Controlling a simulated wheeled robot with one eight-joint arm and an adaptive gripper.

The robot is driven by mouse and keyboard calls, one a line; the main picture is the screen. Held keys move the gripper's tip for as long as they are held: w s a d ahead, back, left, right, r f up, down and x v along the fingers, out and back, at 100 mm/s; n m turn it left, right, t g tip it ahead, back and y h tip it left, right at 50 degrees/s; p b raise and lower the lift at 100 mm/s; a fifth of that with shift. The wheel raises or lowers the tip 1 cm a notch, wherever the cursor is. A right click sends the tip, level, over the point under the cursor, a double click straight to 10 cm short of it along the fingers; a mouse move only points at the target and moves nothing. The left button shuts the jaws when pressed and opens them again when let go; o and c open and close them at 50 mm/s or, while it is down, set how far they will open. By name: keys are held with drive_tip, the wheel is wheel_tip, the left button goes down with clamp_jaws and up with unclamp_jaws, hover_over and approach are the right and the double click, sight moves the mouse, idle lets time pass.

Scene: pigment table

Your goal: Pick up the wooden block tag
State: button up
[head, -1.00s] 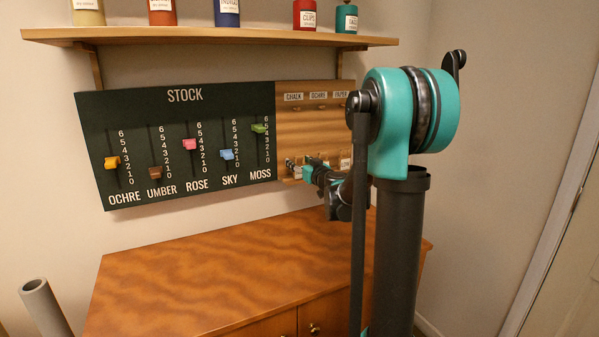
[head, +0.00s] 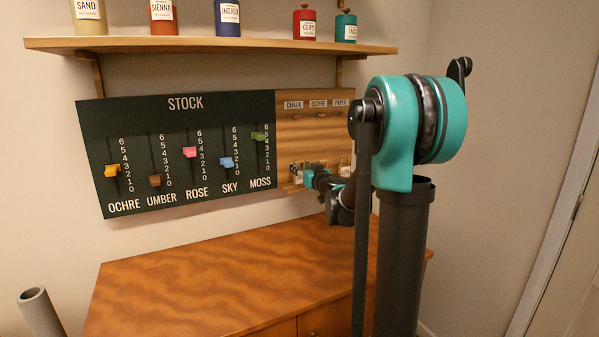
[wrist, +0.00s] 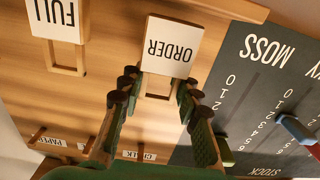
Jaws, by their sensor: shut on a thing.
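A wooden block tag with a white face reading ORDER (wrist: 170,47) shows upside down in the wrist view, at the lower ledge of the wooden panel. My gripper (wrist: 160,82) has its dark, green-backed fingers on either side of the tag's wooden part and is shut on it. In the head view my gripper (head: 298,171) is at the lower left of the wooden panel (head: 312,138), and it largely hides the tag. Whether the tag is clear of the ledge I cannot tell.
A second tag, reading FULL (wrist: 57,20), stands beside it. The panel's upper part has pegs labelled CHALK, OCHRE and PAPER (head: 341,103). The dark STOCK board (head: 185,125) with coloured sliders is directly to the left. The wooden cabinet top (head: 230,265) below is clear.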

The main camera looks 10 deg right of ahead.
wheel_tip(320, 180, up, 6)
drive_tip(key=shift+s+r, duration=0.1)
drive_tip(key=v, duration=1.9)
drive_tip(key=shift+s, duration=0.15)
drive_tip(key=n+g+y, duration=0.2)
drive_tip(key=n+y, duration=0.1)
drive_tip(key=y, duration=0.1)
approach(298, 117)
drive_tip(key=w+a, duration=0.2)
drive_tip(key=a, duration=0.1)
drive_tip(key=shift+w+a, duration=0.4)
drive_tip(key=shift+w, duration=0.85)
drive_tip(key=shift+w+a, duration=0.4)
drive_tip(key=shift+w, duration=0.8)
drive_tip(key=shift+w+a, duration=0.35)
drive_tip(key=shift+w, duration=0.9)
drive_tip(key=shift+w+a+f, duration=0.15)
drive_tip(key=shift+w+f, duration=0.35)
clamp_jaws()
drive_tip(key=shift+a+f, duration=0.15)
